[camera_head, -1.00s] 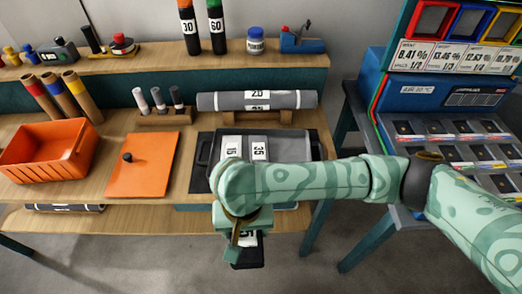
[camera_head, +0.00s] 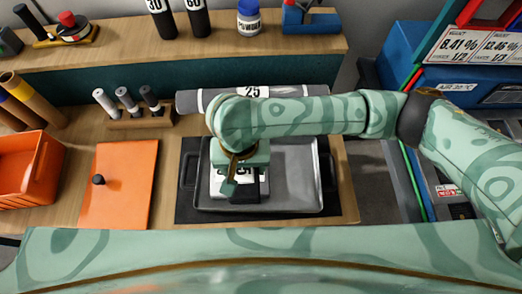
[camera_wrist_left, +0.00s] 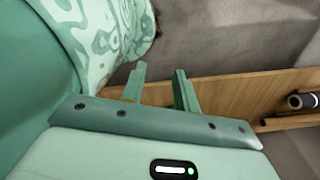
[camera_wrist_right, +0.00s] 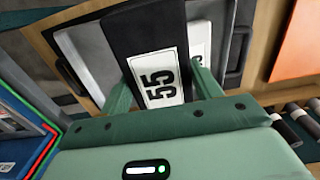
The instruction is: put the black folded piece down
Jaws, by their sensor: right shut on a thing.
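My right gripper (camera_head: 238,182) is over the left part of a grey tray (camera_head: 296,172) in the head view. In the right wrist view, the right gripper (camera_wrist_right: 160,88) is shut on the black folded piece (camera_wrist_right: 143,28), which has a white label reading 55. A pale piece (camera_wrist_right: 201,42) shows partly behind it, in the tray. I cannot tell whether the black piece touches what is under it. My left gripper (camera_wrist_left: 158,84) is open and empty in the left wrist view, away from the tray.
The tray's right half is bare. A black mat (camera_head: 186,212) lies under it. A grey roll (camera_head: 310,91) is behind, a small rack (camera_head: 140,122) back left. An orange board (camera_head: 122,190) and orange bin (camera_head: 28,165) are left. A blue display (camera_head: 455,82) stands right.

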